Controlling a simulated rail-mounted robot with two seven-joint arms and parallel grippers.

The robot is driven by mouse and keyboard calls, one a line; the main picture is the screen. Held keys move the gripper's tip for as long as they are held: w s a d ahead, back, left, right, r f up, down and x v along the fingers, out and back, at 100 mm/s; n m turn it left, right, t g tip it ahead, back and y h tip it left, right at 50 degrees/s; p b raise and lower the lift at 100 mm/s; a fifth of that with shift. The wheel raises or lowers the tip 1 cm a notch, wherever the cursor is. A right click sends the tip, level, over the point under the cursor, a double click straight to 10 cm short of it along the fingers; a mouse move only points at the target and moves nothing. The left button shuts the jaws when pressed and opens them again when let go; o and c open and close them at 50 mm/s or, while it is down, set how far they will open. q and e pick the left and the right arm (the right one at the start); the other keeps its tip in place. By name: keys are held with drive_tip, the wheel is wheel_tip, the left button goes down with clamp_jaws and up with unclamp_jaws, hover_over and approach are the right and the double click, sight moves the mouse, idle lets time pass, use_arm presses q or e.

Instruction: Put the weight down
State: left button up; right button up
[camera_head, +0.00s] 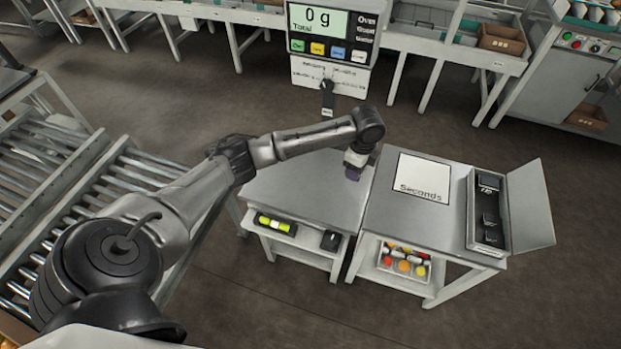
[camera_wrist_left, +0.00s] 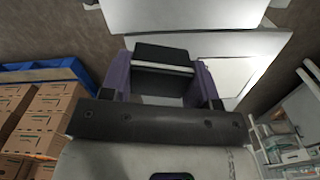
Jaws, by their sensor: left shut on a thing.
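My left gripper (camera_head: 354,172) is over the right part of the left grey table (camera_head: 300,195), near the gap to the neighbouring table. In the left wrist view its purple fingers (camera_wrist_left: 162,84) are shut on a black weight (camera_wrist_left: 160,54) with a pale band across it. The weight is mostly hidden behind the gripper in the head view, and I cannot tell whether it touches the tabletop. An open case (camera_head: 471,215) on the right table holds several black weights (camera_head: 489,222). The scale display (camera_head: 318,20) reads 0 g. My right gripper is not in view.
A white mat marked Seconds (camera_head: 422,177) lies on the right table (camera_head: 385,222), left of the case. The case's lid (camera_head: 530,205) stands open to the right. A roller conveyor (camera_head: 130,185) runs at left. The left tabletop is bare left of the gripper.

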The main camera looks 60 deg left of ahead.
use_arm(q)
drive_tip(key=s+a+f+m, duration=0.2)
drive_tip(key=a+f, duration=0.2)
drive_tip(key=a, duration=0.1)
drive_tip(key=b, duration=0.4)
hover_over(310, 177)
drive_tip(key=d, duration=0.1)
drive_tip(key=f, duration=0.6)
drive_tip(key=shift+w+d, duration=0.1)
drive_tip(key=shift+w, duration=0.25)
drive_tip(key=shift+s+a+f, duration=0.25)
drive_tip(key=shift+a+f, duration=0.05)
drive_tip(key=shift+a, duration=0.3)
wheel_tip(310, 177, down, 3)
drive_tip(key=shift+f+b, duration=0.15)
drive_tip(key=shift+b, duration=0.6)
drive_tip(key=shift+f, duration=0.35)
drive_tip(key=shift+f, duration=0.1)
drive_tip(key=o, duration=1.3)
drive_tip(key=shift+c, duration=0.2)
